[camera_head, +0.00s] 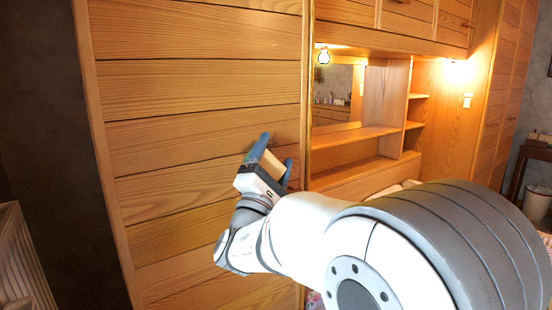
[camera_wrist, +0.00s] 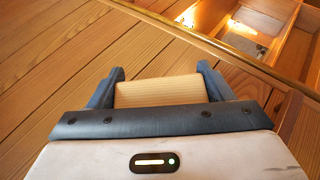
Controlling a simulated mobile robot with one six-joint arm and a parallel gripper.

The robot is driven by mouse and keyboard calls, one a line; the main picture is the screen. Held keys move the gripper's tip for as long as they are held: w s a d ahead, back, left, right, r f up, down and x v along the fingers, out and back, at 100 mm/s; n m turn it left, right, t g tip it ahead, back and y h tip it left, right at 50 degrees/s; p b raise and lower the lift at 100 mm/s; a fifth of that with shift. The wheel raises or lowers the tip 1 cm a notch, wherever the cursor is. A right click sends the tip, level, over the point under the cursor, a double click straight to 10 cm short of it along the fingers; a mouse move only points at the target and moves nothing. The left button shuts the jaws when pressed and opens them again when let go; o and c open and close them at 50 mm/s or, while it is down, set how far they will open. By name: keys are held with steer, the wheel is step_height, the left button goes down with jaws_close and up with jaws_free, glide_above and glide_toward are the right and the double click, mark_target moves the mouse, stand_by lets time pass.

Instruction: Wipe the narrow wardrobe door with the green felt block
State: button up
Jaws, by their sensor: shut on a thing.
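A tall wooden wardrobe door (camera_head: 200,90) with horizontal planks fills the left of the head view. Its planks also fill the left of the wrist view (camera_wrist: 50,50). My gripper (camera_head: 276,151) is in front of the door, near its right edge. It is shut on a pale tan block (camera_head: 270,165), which shows between the two blue-grey fingers in the wrist view (camera_wrist: 160,92). No green face of the block shows; its far side is hidden. I cannot tell whether the block touches the door.
Right of the door is an open wooden niche with shelves (camera_head: 352,136) and a mirror (camera_head: 336,92). Overhead cabinets (camera_head: 402,14) run along the top. A radiator (camera_head: 20,258) stands at lower left. More planked doors (camera_head: 507,90) stand at the right.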

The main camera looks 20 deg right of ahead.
steer(key=shift+a, duration=0.2)
steer(key=shift+w+a, duration=0.15)
steer(key=shift+a, duration=0.05)
steer(key=shift+w+r, duration=0.1)
steer(key=shift+w, duration=0.15)
steer(key=w, duration=0.1)
steer(key=w+a+p, duration=0.1)
steer(key=w, duration=0.1)
steer(key=w+p, duration=0.1)
steer(key=w, duration=0.1)
steer(key=shift+a, duration=0.3)
steer(key=shift+w+a, duration=0.25)
steer(key=shift+w, duration=0.55)
stand_by(0.3)
steer(key=shift+d, duration=0.1)
steer(key=shift+w+d+b, duration=0.55)
steer(key=shift+d+b, duration=0.3)
steer(key=shift+d, duration=0.95)
steer(key=shift+w+d+b, duration=0.6)
steer(key=shift+d+b, duration=0.25)
steer(key=shift+d, duration=0.95)
steer(key=shift+w+d+b, duration=0.55)
steer(key=shift+d+b, duration=0.3)
steer(key=shift+d, duration=0.95)
steer(key=shift+f, duration=0.2)
